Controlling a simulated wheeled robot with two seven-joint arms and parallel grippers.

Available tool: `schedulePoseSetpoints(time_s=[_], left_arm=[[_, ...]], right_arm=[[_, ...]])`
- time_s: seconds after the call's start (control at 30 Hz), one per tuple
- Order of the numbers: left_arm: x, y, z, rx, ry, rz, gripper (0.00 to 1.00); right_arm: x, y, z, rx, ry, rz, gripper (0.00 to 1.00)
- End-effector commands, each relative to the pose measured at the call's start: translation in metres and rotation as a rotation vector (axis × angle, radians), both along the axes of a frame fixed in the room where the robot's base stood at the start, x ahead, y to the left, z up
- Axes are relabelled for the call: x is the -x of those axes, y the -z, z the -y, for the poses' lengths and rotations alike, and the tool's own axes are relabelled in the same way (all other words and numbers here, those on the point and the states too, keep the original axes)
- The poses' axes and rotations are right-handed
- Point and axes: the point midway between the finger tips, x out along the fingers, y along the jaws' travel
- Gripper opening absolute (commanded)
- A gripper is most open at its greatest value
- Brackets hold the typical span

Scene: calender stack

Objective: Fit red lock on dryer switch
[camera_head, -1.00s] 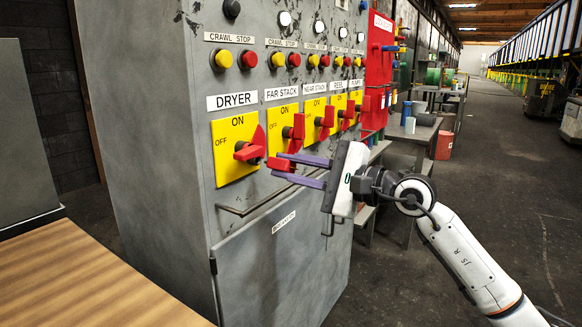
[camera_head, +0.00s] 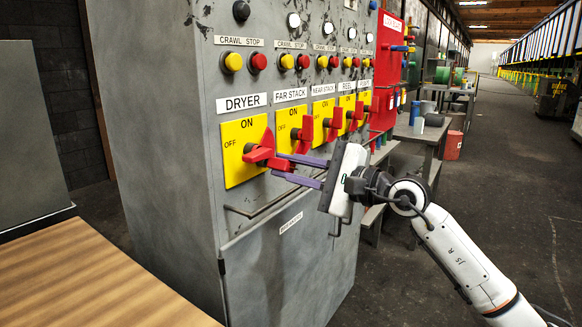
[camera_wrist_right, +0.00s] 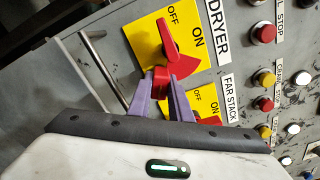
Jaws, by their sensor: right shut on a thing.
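The dryer switch (camera_head: 259,151) has a red handle on a yellow ON/OFF plate (camera_head: 235,163) below the DRYER label. In the right wrist view its handle (camera_wrist_right: 168,40) shows above the fingertips. My right gripper (camera_head: 291,168) has purple fingers and is shut on the red lock (camera_head: 280,164). The lock is at the right side of the dryer switch and overlaps it in the head view. In the right wrist view the lock (camera_wrist_right: 160,78) sits between the fingertips, right against the red of the switch. I cannot tell whether it is around the switch. My left gripper is not in view.
Similar red switches, such as the far stack switch (camera_head: 304,132), stand close right of the dryer switch. A metal rail (camera_head: 250,208) runs below the plates. Yellow and red buttons (camera_head: 258,61) are above. A wooden table (camera_head: 90,285) is at lower left.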

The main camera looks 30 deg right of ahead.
Motion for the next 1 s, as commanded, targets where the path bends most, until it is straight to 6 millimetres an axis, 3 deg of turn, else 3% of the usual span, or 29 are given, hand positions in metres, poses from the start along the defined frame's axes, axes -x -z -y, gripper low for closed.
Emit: schedulePoseSetpoints(time_s=[0.33,0.37,0.47,0.67,0.8,1.0], left_arm=[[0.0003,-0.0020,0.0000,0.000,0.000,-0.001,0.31],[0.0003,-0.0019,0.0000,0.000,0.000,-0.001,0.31],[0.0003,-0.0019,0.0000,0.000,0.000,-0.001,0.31],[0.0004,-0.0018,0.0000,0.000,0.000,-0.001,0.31],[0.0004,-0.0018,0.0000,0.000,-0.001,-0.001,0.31],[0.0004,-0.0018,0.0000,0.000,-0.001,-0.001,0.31]], right_arm=[[-0.0051,-0.0002,-0.0020,-0.001,0.001,0.000,0.00],[-0.0051,-0.0002,-0.0020,-0.001,0.000,0.001,0.21],[-0.0050,-0.0001,-0.0020,-0.001,0.000,0.001,0.38],[-0.0049,0.0001,-0.0020,-0.001,0.000,0.000,0.40],[-0.0050,0.0008,-0.0021,0.000,0.000,-0.002,0.56],[-0.0050,0.0005,-0.0019,-0.001,-0.001,-0.001,0.56]])
